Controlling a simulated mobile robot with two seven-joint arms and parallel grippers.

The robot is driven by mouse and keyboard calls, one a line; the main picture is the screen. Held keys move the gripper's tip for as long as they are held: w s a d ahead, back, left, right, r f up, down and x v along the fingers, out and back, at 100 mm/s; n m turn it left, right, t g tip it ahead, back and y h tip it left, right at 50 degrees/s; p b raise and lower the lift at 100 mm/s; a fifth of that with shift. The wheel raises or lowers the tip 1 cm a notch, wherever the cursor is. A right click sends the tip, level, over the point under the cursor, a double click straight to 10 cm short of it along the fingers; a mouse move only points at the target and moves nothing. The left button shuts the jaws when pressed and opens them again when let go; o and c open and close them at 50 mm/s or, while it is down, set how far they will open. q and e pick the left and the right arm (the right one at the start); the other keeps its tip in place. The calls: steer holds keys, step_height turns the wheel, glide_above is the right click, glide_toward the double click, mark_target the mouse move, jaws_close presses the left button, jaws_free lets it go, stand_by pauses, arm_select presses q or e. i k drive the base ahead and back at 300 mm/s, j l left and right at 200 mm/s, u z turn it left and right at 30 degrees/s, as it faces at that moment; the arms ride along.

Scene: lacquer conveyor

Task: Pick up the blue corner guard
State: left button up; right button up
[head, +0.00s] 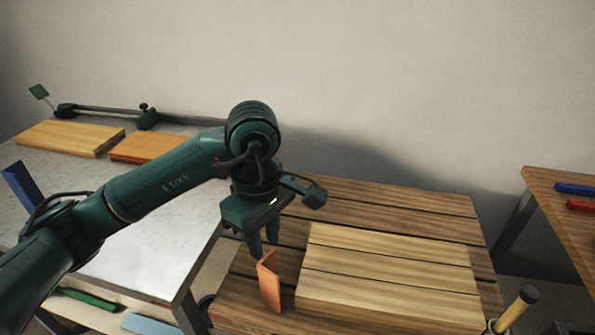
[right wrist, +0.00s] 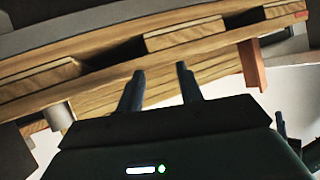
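The blue corner guard (head: 22,187) stands tilted on the grey table at the far left of the head view, its lower part close behind my left arm. My left gripper (head: 263,245) is well to its right, pointing down with its fingers apart. The fingertips are just above an orange corner guard (head: 268,285), which stands by the left end of the pale planks; I cannot tell whether they touch. My right gripper (right wrist: 160,85) shows only in the right wrist view, open and empty, facing the plank edges. The blue guard is not visible there.
Pale planks (head: 390,280) lie on a slatted wooden pallet (head: 400,205). Boards (head: 70,137) lie at the back of the grey table (head: 150,250). A side table (head: 560,215) at right holds blue and red strips. Green and light blue pieces lie on a low shelf.

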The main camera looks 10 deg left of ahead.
mark_target(31, 189)
steer(key=k, duration=1)
